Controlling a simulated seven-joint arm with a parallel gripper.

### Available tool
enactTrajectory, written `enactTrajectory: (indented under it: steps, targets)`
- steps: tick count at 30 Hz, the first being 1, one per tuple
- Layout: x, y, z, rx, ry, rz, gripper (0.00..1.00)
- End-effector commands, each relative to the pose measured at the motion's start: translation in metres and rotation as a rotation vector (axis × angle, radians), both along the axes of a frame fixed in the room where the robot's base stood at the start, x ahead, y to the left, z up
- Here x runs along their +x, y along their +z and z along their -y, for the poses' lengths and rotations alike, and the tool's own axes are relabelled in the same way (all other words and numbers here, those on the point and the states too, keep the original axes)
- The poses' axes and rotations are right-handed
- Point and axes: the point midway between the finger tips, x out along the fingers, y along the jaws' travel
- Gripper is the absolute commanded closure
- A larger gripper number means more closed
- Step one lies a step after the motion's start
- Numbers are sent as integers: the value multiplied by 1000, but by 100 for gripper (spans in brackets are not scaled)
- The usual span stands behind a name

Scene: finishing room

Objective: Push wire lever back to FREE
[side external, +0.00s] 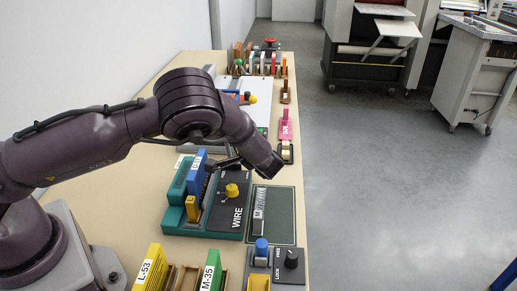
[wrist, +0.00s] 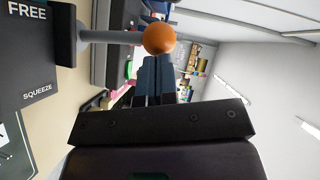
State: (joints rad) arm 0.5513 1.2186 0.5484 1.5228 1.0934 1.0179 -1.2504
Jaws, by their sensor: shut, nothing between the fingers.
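The wire machine (side external: 216,228) is a teal unit with a dark WIRE panel on the bench. In the wrist view a lever (wrist: 112,37) has a grey shaft and an orange ball end (wrist: 159,39). Its black mount is beside the FREE label (wrist: 27,12), with SQUEEZE marked lower on the dark panel. I cannot tell whether both balls are the same one. My gripper (wrist: 155,62) is shut and empty, its fingertips just below the orange ball. Contact is unclear. In the side view the fingers are hard to make out.
A blue labelled block (side external: 196,172) stands at the machine's left. A dark green mat (side external: 283,208) lies to its right. In front are a LOCK/FREE knob box (side external: 289,266) and yellow and green labelled blocks. A pink tape holder (side external: 285,127) is behind. Floor is open right of the bench.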

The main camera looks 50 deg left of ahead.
Motion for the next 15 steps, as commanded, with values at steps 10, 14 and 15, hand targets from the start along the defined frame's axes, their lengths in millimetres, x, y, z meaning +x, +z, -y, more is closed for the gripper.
enactTrajectory:
  steps: [10,14,15]
  targets:
    - [-5,1,-6,-49,-1,50,100]
    - [-5,1,-6,-50,-1,51,100]
    - [-5,1,-6,-50,-1,51,100]
